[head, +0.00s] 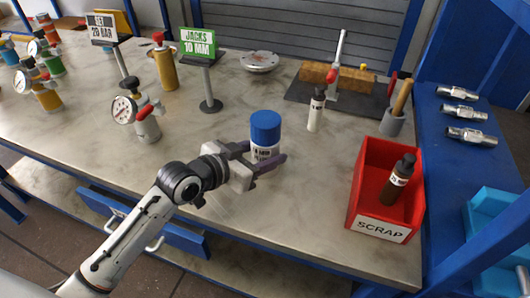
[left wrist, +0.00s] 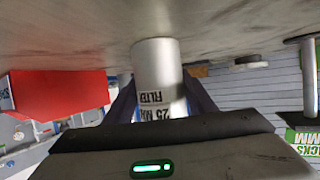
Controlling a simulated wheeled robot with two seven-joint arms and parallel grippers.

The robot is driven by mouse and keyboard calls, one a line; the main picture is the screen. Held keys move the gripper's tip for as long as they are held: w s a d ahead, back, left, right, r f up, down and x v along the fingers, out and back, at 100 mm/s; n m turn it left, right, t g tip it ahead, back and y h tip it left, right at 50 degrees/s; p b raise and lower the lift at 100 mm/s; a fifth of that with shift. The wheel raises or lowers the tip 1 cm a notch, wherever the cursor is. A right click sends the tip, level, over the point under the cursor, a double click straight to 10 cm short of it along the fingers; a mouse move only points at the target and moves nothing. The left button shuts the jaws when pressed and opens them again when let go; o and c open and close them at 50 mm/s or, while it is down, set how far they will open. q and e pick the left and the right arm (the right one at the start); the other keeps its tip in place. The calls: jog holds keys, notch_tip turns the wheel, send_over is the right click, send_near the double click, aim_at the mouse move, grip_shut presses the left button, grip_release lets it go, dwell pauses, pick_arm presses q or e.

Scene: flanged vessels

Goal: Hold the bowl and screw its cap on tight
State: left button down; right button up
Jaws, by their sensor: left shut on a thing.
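The bowl (head: 265,152) is a white cylinder with dark print, standing upright near the middle of the bench. A blue cap (head: 265,127) sits on its top; I cannot tell how tight it is. My left gripper (head: 262,158) reaches in from the left and is shut on the bowl's white body, one finger on each side, below the cap. In the upside-down left wrist view, the bowl (left wrist: 157,68) shows between the dark fingers, its base at or close to the bench top. My right gripper is not in view.
A red scrap bin (head: 382,190) holding a dark bottle stands to the right. A white bottle (head: 316,111) stands behind the bowl to the right. A green sign (head: 199,44) and a gauge unit (head: 137,115) stand to the left. The bench front (head: 310,215) is clear.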

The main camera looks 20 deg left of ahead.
pick_arm(q)
jog(key=shift+r, duration=0.25)
jog(key=shift+f, duration=0.2)
jog(key=c, duration=0.8)
grip_release()
jog(key=shift+f, duration=0.1)
jog(key=shift+s+r, duration=0.15)
jog(key=shift+r, duration=0.05)
jog(key=v, duration=1.1)
jog(key=shift+s+a+p, duration=0.2)
jog(key=shift+s+p, duration=0.15)
